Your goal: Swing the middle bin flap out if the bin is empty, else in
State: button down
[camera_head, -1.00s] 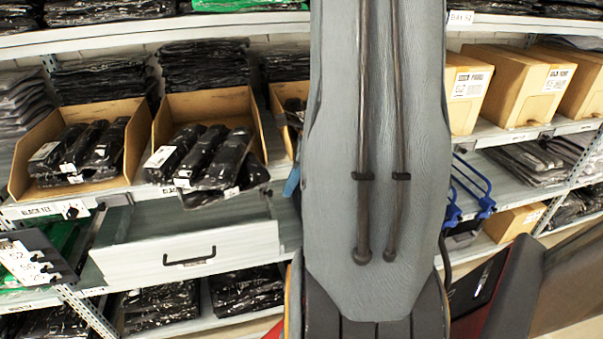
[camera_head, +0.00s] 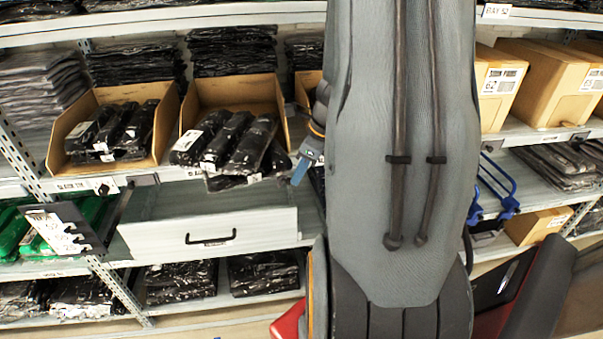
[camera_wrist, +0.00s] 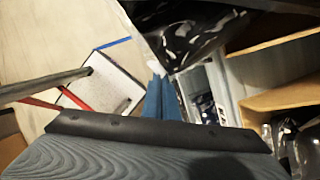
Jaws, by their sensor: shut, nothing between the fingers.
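Three cardboard bins stand in a row on the left shelf in the head view. The middle bin (camera_head: 188,108) holds several black wrapped packets (camera_head: 233,140), some jutting over its front edge. The left bin (camera_head: 60,147) also holds black packets. The third bin (camera_head: 303,84) is mostly hidden by my arm. A small dark plate (camera_head: 143,180) sits on the shelf edge between the left and middle bins; I cannot tell whether it is the middle bin's flap. My gripper (camera_head: 300,173), blue-fingered, is right of the middle bin's packets; in the wrist view (camera_wrist: 156,70) its fingers are shut and empty.
A pale drawer front (camera_head: 260,228) with a black handle (camera_head: 211,238) juts out below the bins. Blue hooks (camera_head: 500,190) and more cardboard boxes (camera_head: 540,85) are right of my arm.

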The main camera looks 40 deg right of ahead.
jog(key=shift+d, duration=0.1)
jog(key=shift+s+d, duration=0.2)
jog(key=shift+d, duration=0.5)
jog(key=s+d+r, duration=0.4)
jog(key=s+r, duration=0.2)
jog(key=r, duration=0.3)
jog(key=shift+s+r, duration=0.15)
jog(key=shift+r, duration=0.1)
dwell(0.4)
